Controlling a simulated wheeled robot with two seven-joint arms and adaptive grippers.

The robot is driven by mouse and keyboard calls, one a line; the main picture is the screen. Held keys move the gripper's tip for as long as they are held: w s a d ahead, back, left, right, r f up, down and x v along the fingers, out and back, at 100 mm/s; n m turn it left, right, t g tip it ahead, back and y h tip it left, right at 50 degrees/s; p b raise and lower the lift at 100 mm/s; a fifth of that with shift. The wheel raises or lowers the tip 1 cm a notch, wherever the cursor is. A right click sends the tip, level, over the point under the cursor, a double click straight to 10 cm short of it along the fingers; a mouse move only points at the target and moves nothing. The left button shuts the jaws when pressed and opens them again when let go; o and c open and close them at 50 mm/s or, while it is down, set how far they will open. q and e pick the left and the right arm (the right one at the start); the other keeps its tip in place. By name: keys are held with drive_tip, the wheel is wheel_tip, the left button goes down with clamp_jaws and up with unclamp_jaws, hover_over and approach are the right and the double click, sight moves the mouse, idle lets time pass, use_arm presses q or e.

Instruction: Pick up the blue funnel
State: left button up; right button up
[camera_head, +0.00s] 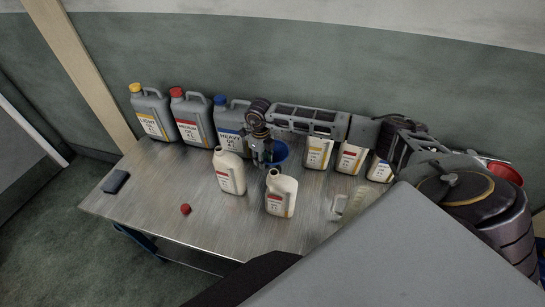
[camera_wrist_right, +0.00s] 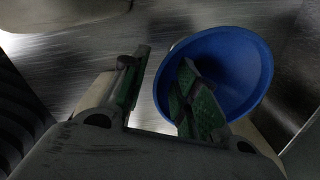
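The blue funnel (camera_head: 279,152) is near the back middle of the table, partly hidden behind my right gripper (camera_head: 262,158). In the right wrist view the funnel's round bowl (camera_wrist_right: 244,68) faces the camera, its spout hidden. My right gripper (camera_wrist_right: 163,75) has its green-padded fingers apart. One finger overlaps the bowl and seems to be inside it; the other is outside, with the near rim between them. Whether either finger touches the wall cannot be told. My left gripper is not in view.
Large grey jugs with a yellow cap (camera_head: 153,115), a red cap (camera_head: 192,118) and a blue cap (camera_head: 230,121) stand at the back left. Cream bottles (camera_head: 229,172) (camera_head: 281,195) stand close in front of the gripper. A red cap (camera_head: 185,209) lies on the table (camera_head: 150,205).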

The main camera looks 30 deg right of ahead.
clamp_jaws()
idle(0.4)
drive_tip(key=shift+r, duration=0.1)
wheel_tip(320, 180, up, 9)
drive_tip(key=shift+f+b, duration=0.2)
drive_tip(key=shift+b, duration=0.95)
drive_tip(key=shift+r, duration=0.7)
